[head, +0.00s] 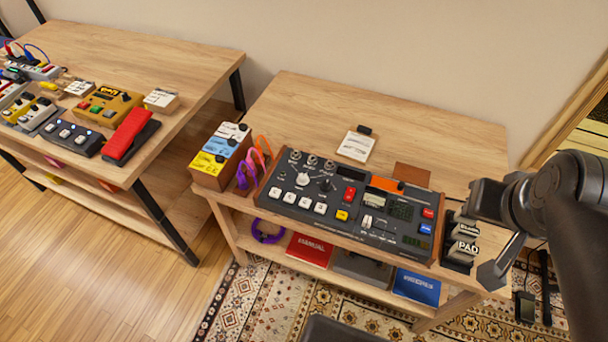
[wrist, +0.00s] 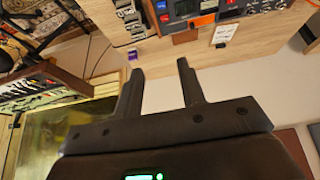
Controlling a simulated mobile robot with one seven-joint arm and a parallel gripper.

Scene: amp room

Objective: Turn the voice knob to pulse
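A dark console (head: 345,211) with wooden sides sits on the right-hand table, with keys, switches and knobs on its top. A white knob (head: 303,179) and a black knob (head: 326,184) are on its left half. Their labels are too small to read, so I cannot tell which is the voice knob or where it points. My gripper (head: 480,245) is at the table's right end, right of the console and apart from it. In the wrist view my gripper (wrist: 160,70) is open and empty, with part of the console (wrist: 180,10) upside down at the top.
A yellow, blue and white box (head: 221,153) and colored cable loops are left of the console. A note card (head: 356,146) lies behind it. The left table (head: 150,55) holds pedals. The table's back is clear.

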